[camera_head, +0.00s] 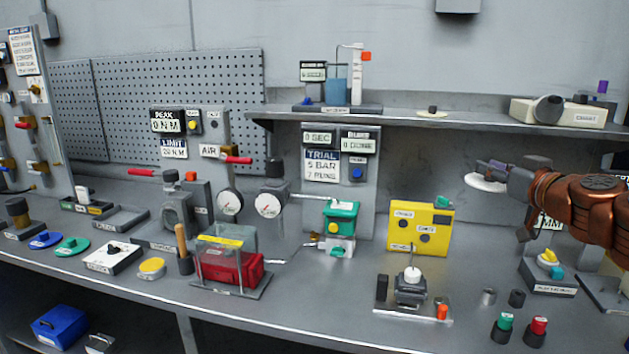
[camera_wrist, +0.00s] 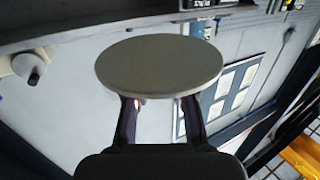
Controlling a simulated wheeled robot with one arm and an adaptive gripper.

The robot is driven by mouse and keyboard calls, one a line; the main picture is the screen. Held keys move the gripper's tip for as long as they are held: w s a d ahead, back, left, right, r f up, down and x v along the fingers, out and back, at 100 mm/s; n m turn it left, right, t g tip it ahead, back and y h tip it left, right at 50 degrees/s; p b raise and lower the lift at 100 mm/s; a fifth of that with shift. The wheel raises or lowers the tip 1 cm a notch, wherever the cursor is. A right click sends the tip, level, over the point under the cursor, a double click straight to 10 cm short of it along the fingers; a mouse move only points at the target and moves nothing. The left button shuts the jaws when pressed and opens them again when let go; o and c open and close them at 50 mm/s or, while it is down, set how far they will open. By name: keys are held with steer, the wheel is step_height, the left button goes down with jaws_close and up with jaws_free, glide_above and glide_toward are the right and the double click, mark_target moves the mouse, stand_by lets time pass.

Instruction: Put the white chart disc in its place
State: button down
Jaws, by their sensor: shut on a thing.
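The white chart disc (camera_head: 484,184) is in my gripper (camera_head: 497,168), held in the air at the right, above the bench and below the level of the shelf. In the wrist view the disc (camera_wrist: 160,62) spans both fingertips (camera_wrist: 158,103) and looks pale grey-beige. My gripper's fingers are shut on its near edge. The disc is clear of other things in the head view. I cannot tell which spot in view is its place.
Under the disc, the bench (camera_head: 350,315) holds a yellow panel box (camera_head: 420,228), a small device with a white top (camera_head: 411,287), and green (camera_head: 505,322) and red buttons (camera_head: 539,326). The shelf (camera_head: 400,121) runs behind. Blue (camera_head: 45,240) and green discs (camera_head: 72,246) lie far left.

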steer(key=w+a+f+m+h, duration=0.1)
steer(key=w+a+f, duration=0.6)
steer(key=f, duration=0.3)
steer(key=w+a+f+m+h, duration=0.1)
steer(key=w+a+f+h, duration=0.1)
steer(key=w+a+f, duration=0.5)
steer(key=a+f, duration=0.3)
steer(key=f, duration=0.1)
steer(key=shift+w+a+f+h, duration=0.2)
steer(key=shift+w+a+h, duration=0.1)
steer(key=shift+w, duration=0.1)
steer(key=shift+f, duration=0.15)
steer(key=shift+r+p, duration=1.15)
steer(key=shift+r, duration=0.05)
steer(key=shift+a, duration=0.1)
